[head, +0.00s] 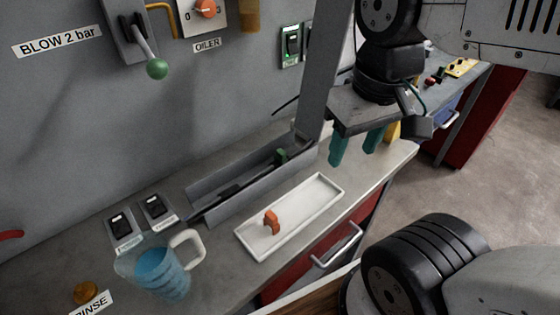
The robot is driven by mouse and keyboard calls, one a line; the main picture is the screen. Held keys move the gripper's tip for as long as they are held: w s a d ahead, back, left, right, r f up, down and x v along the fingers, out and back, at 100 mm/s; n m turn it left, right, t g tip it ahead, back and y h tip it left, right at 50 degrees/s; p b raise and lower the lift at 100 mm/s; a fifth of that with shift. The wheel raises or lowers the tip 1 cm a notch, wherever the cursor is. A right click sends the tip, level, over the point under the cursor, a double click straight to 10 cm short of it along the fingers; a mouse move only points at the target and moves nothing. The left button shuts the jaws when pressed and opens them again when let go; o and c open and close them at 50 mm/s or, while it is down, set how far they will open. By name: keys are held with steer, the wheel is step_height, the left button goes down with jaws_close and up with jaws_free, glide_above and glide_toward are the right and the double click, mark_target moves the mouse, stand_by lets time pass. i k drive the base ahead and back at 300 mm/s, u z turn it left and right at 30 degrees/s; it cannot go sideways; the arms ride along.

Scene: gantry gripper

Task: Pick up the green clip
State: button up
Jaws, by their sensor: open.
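A small green clip (281,156) is in the far part of a long grey metal channel (240,172) on the bench. It looks to be at the channel's far wall; what holds it I cannot tell. My gripper (354,150) points down to the right of the channel, with its two teal fingers apart and nothing visible between them. The gripper is to the right of the green clip and apart from it.
A white tray (300,222) with an orange clip (271,222) lies in front of the channel. A jug with blue contents (163,272) and two switches stand at left. A grey post (318,75) rises behind the channel's right end. A wall with a green-knobbed lever (157,68) backs the bench.

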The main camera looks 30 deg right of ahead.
mark_target(281, 156)
steer(key=k, duration=1.25)
steer(key=z, duration=0.8)
steer(key=i, duration=1.35)
steer(key=u, duration=0.75)
